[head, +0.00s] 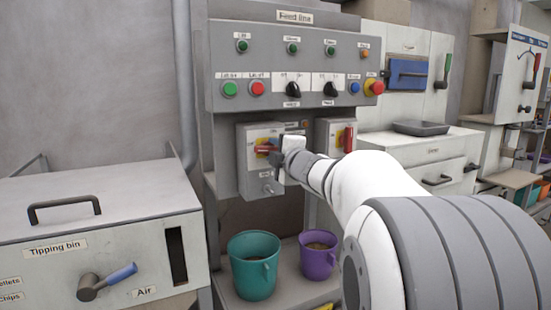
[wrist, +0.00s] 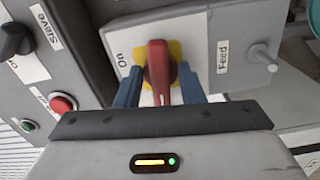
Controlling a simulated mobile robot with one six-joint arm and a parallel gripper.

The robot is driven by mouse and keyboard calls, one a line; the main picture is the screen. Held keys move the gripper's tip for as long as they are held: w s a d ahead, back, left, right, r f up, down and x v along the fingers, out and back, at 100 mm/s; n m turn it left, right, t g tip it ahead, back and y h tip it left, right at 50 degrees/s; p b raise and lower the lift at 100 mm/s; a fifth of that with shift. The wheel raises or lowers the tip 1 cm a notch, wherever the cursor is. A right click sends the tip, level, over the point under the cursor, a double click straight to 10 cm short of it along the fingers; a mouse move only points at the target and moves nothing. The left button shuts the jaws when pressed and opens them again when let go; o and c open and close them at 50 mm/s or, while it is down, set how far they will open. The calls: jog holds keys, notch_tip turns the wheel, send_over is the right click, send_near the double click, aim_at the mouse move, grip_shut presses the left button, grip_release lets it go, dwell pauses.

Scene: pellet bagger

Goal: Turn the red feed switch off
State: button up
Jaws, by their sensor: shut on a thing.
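The red feed switch handle (head: 264,148) sits on a yellow plate on a grey box below the feed line panel. It lies level in the head view, its end towards a small label at left that looks like "Off". In the wrist view the red handle (wrist: 158,70) stands between blue fingers, with a white mark at its lower end. An "On" label (wrist: 122,60) is at its side, square to the handle, and a "Feed" label (wrist: 223,53) is opposite. My gripper (head: 276,152) is shut on the handle.
A second box with an upright red handle (head: 348,139) is just right of my gripper. The panel above holds buttons and black knobs (head: 293,89). A teal bucket (head: 254,275) and a purple bucket (head: 317,262) stand below. The tipping bin (head: 110,225) is at left.

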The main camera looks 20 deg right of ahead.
jog(key=shift+n, duration=0.6)
jog(key=shift+b, duration=0.3)
jog(key=o, duration=0.6)
jog(key=shift+s, duration=0.1)
jog(key=s, duration=0.2)
jog(key=s+p, duration=0.1)
jog(key=s, duration=0.4)
jog(key=shift+s+d+p, duration=0.3)
jog(key=shift+p, duration=0.1)
